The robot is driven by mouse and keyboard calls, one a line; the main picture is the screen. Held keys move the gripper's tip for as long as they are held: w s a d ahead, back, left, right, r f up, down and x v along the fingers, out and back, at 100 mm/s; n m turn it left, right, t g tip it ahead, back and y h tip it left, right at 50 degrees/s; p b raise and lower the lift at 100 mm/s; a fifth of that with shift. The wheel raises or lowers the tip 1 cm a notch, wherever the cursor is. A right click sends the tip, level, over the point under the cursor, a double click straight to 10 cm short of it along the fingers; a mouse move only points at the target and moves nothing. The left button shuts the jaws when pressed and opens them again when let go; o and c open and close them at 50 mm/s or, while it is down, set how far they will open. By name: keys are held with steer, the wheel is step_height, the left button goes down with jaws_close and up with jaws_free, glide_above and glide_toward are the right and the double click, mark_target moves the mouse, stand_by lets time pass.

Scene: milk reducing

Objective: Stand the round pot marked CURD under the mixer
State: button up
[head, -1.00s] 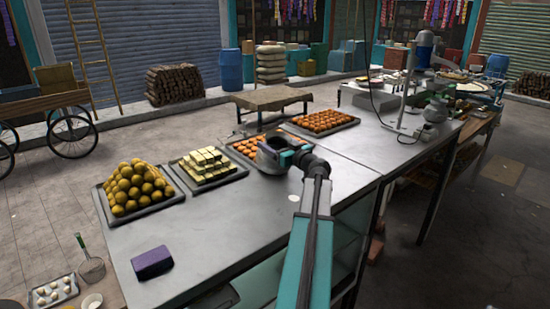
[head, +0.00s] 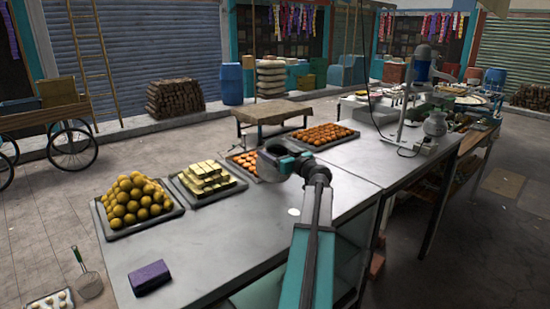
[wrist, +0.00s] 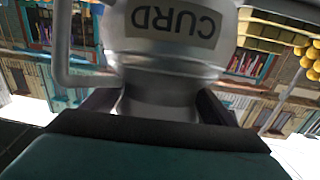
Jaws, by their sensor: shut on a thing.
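The silver pot marked CURD (wrist: 170,50) fills the top middle of the wrist view, its label upside down there. My gripper (wrist: 155,103) is shut on its narrow neck, with a dark finger on each side. Another round silver pot (head: 435,124) stands by the mixer's foot.
Trays of yellow balls (head: 137,202), pale blocks (head: 206,180) and orange sweets (head: 324,134) line the table's far edge. A purple box (head: 150,277) lies at the near left. A black cable (head: 368,70) hangs by the mixer. The steel top (head: 235,240) has clear room in front.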

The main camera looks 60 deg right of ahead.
steer(key=shift+r, duration=0.5)
steer(key=s+a+r+b, duration=0.1)
steer(key=s+a+b, duration=0.2)
steer(key=s+a, duration=0.7)
steer(key=s, duration=0.2)
steer(key=shift+s+r, duration=0.3)
steer(key=shift+r, duration=0.05)
steer(key=shift+f, duration=0.1)
